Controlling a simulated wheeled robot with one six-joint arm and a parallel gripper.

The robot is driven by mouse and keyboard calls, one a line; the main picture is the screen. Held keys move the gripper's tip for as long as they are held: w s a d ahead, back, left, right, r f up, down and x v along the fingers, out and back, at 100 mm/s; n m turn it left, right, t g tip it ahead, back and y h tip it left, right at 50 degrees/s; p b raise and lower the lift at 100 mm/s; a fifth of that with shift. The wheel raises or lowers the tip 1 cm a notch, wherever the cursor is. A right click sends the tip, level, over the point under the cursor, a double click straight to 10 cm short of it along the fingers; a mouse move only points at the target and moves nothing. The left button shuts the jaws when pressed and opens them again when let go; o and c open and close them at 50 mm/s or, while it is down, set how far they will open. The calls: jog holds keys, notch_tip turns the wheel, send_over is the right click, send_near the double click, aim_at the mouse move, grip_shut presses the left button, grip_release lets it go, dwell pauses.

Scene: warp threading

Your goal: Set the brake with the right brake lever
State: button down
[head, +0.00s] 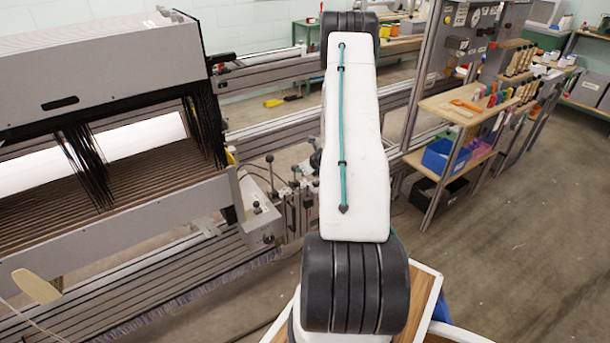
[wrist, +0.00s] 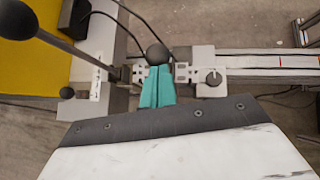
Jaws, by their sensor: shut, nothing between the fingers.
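In the wrist view my gripper (wrist: 157,88) shows as teal fingers, shut and empty. A lever's round black knob (wrist: 157,54) sits right at the fingertips; I cannot tell whether they touch. A second lever (wrist: 65,42) with a larger black ball slants across the upper left, close to the camera. In the head view a group of ball-topped levers (head: 269,159) stands on the machine's side, left of my arm. My arm hides my gripper and part of this group there. Which of these is the right brake lever is not clear.
A grey dial block (wrist: 212,78) is just right of the fingers, with a rail running right. The loom (head: 110,120) with black hanging cords fills the left of the head view. A shelf rack (head: 450,160) with bins stands right; the floor before it is clear.

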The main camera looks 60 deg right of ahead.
jog(key=shift+w+d+r, duration=0.25)
jog(key=shift+w+r, duration=0.05)
jog(key=shift+w, duration=0.3)
jog(key=shift+w, duration=0.1)
jog(key=v, duration=1.3)
jog(key=shift+s+d, duration=0.2)
jog(key=shift+s, duration=0.05)
